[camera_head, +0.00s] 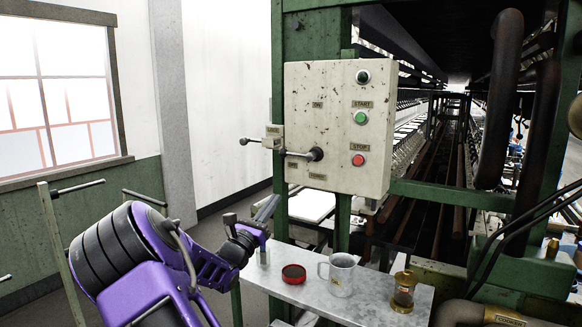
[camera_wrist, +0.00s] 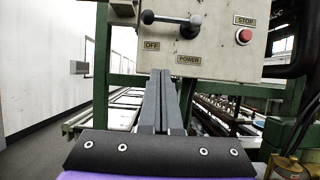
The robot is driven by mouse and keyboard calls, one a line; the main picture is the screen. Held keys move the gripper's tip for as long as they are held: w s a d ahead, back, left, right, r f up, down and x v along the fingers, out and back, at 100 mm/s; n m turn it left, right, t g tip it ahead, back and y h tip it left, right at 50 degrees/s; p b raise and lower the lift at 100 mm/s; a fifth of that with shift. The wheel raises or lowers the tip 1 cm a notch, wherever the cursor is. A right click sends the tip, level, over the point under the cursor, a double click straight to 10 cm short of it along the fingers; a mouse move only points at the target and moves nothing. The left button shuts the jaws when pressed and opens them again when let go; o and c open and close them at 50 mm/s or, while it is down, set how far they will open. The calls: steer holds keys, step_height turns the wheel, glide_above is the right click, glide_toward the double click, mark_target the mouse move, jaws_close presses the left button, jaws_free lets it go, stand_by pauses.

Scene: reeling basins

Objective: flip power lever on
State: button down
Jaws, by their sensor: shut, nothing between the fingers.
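The power lever (camera_head: 316,154) is on the pale, worn control box (camera_head: 340,125). A dark round knob shows at the panel's lower middle, and a thin rod with a small ball end reaches left. The OFF label lies just below the lever, POWER lower still and ON well above. The lever also shows at the top of the wrist view (camera_wrist: 193,25), with OFF and POWER beneath it. My gripper (camera_head: 273,203) is shut and empty, below and left of the box, apart from the lever. Its closed fingers (camera_wrist: 162,75) point up toward the panel's lower edge.
A green start button (camera_head: 360,118) and red stop button (camera_head: 358,160) sit right of the lever. A metal table (camera_head: 330,300) below holds a mug (camera_head: 341,275), a red-topped tin (camera_head: 293,274) and a brass-capped jar (camera_head: 403,292). Green frame posts flank the box.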

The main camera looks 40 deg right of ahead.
mark_target(298, 154)
steer(key=x, duration=1)
steer(key=shift+d+r+p, duration=0.2)
steer(key=shift+r+p, duration=0.05)
steer(key=shift+p, duration=0.15)
steer(key=r, duration=0.1)
steer(key=a+r, duration=0.1)
steer(key=r, duration=0.1)
steer(key=shift+s+r, duration=0.15)
steer(key=shift+r, duration=0.05)
